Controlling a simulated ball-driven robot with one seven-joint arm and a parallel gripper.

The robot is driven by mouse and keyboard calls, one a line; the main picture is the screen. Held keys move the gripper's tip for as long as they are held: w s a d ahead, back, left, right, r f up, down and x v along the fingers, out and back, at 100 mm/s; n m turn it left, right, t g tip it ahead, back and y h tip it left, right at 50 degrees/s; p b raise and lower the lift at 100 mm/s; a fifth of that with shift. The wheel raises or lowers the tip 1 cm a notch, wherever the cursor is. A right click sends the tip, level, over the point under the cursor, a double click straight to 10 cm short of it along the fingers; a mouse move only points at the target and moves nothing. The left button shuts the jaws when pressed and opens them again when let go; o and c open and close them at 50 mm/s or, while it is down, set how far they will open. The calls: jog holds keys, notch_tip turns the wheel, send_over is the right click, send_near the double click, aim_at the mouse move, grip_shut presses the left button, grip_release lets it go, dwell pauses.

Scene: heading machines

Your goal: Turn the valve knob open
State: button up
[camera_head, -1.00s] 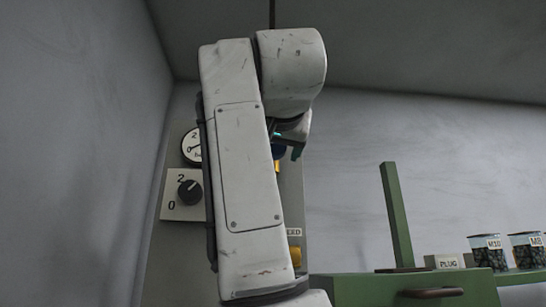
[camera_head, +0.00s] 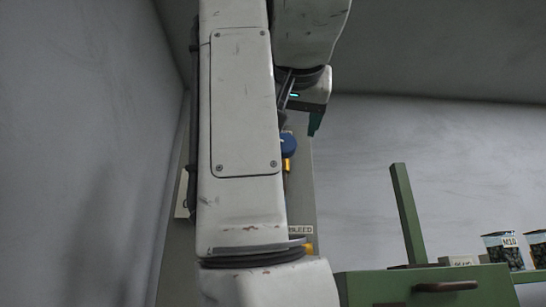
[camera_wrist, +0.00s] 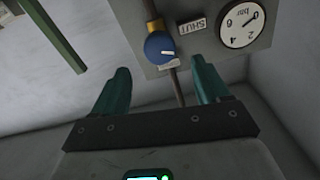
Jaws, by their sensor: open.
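The blue round valve knob (camera_wrist: 160,47) with a white pointer mark sits on a pipe with a yellow fitting in the wrist view. A SHUT label (camera_wrist: 192,28), upside down there, is beside it. In the head view the knob (camera_head: 288,145) shows partly, right of my arm. My gripper (camera_wrist: 160,68) is open and empty, its two teal fingers spread wide. The knob appears between and just beyond the fingertips, with no contact visible. In the head view only part of my gripper (camera_head: 316,118) shows, above and right of the knob.
A pressure gauge (camera_wrist: 242,25) is on the same grey panel. A BLEED label (camera_head: 300,230) and a yellow part (camera_head: 308,248) are below the knob. A grey wall is left.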

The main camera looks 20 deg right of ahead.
jog(key=w+d+n+p, duration=0.1)
jog(key=w, duration=0.2)
jog(key=w+d+n+p, duration=0.1)
jog(key=w+p, duration=0.1)
jog(key=w, duration=0.1)
jog(key=w+n+p, duration=0.1)
jog(key=w, duration=0.1)
jog(key=shift+w+d+n, duration=0.4)
jog(key=shift+f, duration=0.1)
jog(key=c, duration=1)
